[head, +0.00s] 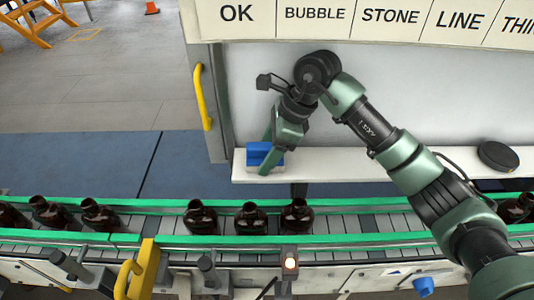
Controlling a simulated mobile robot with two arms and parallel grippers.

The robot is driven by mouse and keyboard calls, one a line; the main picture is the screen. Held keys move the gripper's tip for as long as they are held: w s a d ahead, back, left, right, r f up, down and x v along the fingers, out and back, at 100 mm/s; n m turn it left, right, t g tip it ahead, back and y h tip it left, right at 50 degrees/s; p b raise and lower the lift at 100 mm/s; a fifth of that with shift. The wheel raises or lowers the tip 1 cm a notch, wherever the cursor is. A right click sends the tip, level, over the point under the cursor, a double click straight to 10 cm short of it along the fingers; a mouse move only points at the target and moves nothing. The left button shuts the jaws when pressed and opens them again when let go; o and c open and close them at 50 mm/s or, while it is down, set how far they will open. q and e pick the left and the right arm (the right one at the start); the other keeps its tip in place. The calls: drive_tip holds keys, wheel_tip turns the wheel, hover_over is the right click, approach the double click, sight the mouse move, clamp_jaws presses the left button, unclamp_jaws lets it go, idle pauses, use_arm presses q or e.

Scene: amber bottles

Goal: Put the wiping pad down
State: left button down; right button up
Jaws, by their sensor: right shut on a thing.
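The wiping pad (256,149) is a small blue block at the left end of the white shelf (345,165). My right gripper (268,158) points down from above and is shut on the pad. The green fingers cover part of the pad. The pad is at the shelf's surface or just over it; I cannot tell whether it touches. My left gripper is not in view.
A black round disc (498,156) lies at the shelf's right. Amber bottles (254,219) stand on the conveyor (350,222) in front. A yellow handle (202,97) is left of the shelf. The shelf's middle is clear.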

drive_tip(key=shift+s+f, duration=0.15)
drive_tip(key=shift+f, duration=0.4)
drive_tip(key=o, duration=1.3)
drive_tip(key=shift+d, duration=0.1)
drive_tip(key=shift+c, duration=0.2)
drive_tip(key=shift+o, duration=0.9)
drive_tip(key=shift+f, duration=0.2)
drive_tip(key=shift+r+p, duration=0.55)
drive_tip(key=shift+w+d+r+b, duration=0.1)
drive_tip(key=shift+w+r+b, duration=0.1)
drive_tip(key=shift+r+b, duration=0.1)
drive_tip(key=b+v, duration=0.2)
drive_tip(key=v, duration=0.4)
drive_tip(key=shift+s, duration=0.1)
drive_tip(key=shift+d+r, duration=0.1)
drive_tip(key=shift+r, duration=0.55)
